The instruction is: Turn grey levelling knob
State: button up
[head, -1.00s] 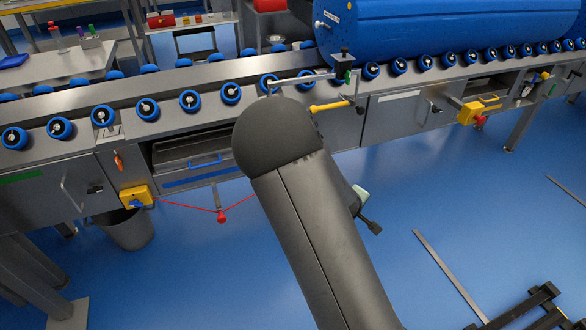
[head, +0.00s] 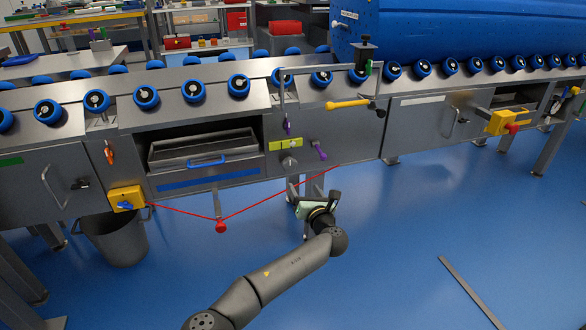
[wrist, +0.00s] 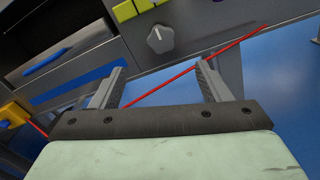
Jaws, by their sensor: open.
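The grey levelling knob (head: 289,163) is on the front panel of the conveyor frame, below a yellow-green block. A red cord passes across the view of the gap.
The red pull cord (head: 180,211) runs below the panel to a red handle (head: 221,226). A yellow-green block (head: 285,145), purple levers (head: 320,150) and a yellow lever (head: 347,104) surround the knob. A drawer (head: 205,150) is left. The blue floor in front is open.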

aim_at(291, 164)
jog(key=b+x, duration=0.4)
jog(key=x, duration=1.1)
jog(key=shift+w+b, duration=0.3)
jog(key=shift+b, duration=0.05)
jog(key=c, duration=1)
